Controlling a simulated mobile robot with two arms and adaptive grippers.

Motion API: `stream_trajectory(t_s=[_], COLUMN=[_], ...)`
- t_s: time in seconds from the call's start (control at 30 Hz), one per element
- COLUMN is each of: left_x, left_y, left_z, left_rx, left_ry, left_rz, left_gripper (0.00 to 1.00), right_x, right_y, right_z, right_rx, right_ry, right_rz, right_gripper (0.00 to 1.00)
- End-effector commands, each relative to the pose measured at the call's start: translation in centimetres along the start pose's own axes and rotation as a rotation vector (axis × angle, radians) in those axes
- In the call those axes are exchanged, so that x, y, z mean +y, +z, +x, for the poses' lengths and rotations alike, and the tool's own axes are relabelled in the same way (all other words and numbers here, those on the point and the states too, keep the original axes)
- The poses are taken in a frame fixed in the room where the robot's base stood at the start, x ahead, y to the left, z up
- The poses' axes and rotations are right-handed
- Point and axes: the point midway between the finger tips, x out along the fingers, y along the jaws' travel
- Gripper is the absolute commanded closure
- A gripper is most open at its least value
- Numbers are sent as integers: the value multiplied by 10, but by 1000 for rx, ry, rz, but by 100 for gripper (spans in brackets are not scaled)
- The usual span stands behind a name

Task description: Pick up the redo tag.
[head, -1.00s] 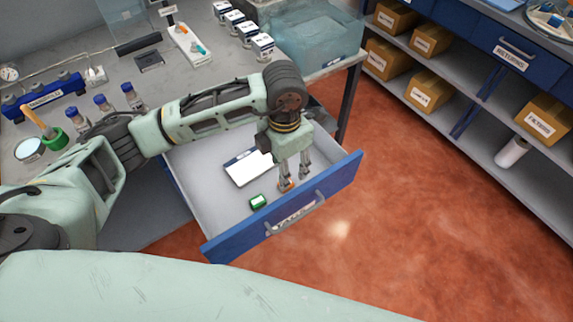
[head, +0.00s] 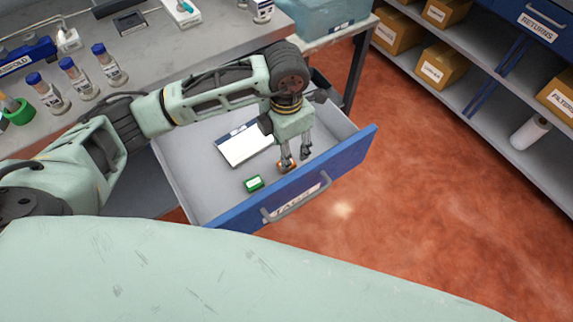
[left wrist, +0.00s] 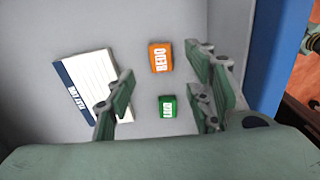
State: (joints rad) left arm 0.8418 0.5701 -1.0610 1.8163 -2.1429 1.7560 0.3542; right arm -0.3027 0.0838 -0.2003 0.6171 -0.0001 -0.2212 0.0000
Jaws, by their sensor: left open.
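The orange redo tag (left wrist: 160,57) lies on the floor of the open blue-fronted drawer (head: 345,165), its label readable in the left wrist view. In the head view the tag (head: 287,165) is partly hidden by my left gripper (head: 295,161). That gripper points down into the drawer, open and empty. In the left wrist view its fingers stand apart on either side of the tag's column, with the tag near the level of the fingertips. Whether the fingers reach down beside the tag, I cannot tell. My right gripper is not in view.
A green tag (head: 253,183) lies near the redo tag in the drawer. A white card with a blue edge (head: 245,147) lies farther back. The drawer front with its handle (head: 297,204) rises close beside the gripper. Vials (head: 74,78) stand on the bench.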

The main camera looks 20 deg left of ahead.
Motion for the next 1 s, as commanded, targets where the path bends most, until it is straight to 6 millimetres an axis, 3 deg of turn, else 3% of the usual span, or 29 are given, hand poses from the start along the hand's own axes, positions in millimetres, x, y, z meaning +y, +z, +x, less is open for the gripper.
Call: stream_trajectory(t_s=[0.4, 0.73, 1.0], left_x=[-2, -2, -2], left_y=[-1, 0, 0], left_z=[55, 64, 63], left_rx=[3, 1, 1], left_ry=[-2, 0, 0], left_rz=[0, 2, 2], left_gripper=[52, 52, 75], right_x=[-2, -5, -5], right_y=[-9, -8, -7], right_z=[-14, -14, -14], right_rx=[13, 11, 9], right_ry=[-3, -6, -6], right_rz=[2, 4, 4], right_gripper=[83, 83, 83])
